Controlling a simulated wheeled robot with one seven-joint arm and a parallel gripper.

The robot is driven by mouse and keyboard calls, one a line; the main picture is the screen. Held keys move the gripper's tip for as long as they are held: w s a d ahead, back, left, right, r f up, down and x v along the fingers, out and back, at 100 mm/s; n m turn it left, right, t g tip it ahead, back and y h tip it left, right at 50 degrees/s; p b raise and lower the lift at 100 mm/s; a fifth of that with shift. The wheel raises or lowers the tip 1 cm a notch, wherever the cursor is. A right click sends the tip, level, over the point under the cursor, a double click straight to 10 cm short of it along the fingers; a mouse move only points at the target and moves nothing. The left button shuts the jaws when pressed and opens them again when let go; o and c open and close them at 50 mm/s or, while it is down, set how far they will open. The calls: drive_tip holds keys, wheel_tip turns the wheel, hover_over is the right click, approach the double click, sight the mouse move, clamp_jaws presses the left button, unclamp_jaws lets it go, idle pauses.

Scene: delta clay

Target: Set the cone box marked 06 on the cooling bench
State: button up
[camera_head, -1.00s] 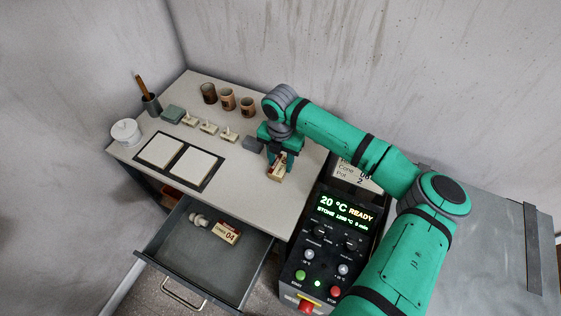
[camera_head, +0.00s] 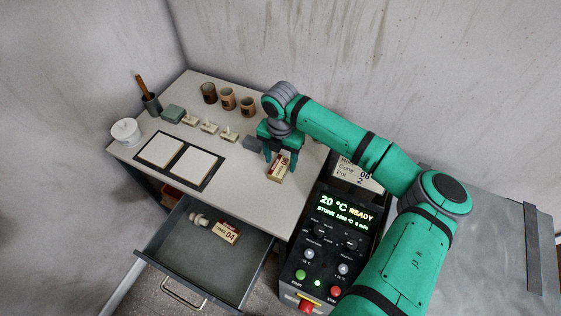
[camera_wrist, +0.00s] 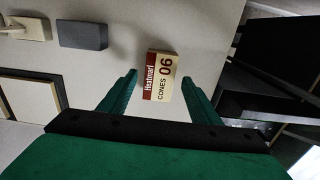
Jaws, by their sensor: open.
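The cone box marked 06 (camera_head: 279,167) is a small cream box with a red band. It rests on the light-topped bench (camera_head: 250,180) near its right edge, beside the kiln controller. In the wrist view the box (camera_wrist: 160,77) shows "CONES 06" on its face. My gripper (camera_head: 281,160) is open just over the box. In the wrist view its two fingertips (camera_wrist: 160,80) stand apart on either side of the box, with gaps showing, and do not touch it.
The open drawer (camera_head: 180,255) holds a cone box marked 04 (camera_head: 226,231) and a small pale object. Two white tiles (camera_head: 160,150), several cones on stands, cups (camera_head: 227,98) and a grey block (camera_head: 252,143) occupy the bench. The control panel (camera_head: 335,230) is right.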

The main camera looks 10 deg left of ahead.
sight(281, 165)
wheel_tip(281, 165, up, 11)
idle(0.4)
drive_tip(key=shift+d+f, duration=0.1)
idle(0.3)
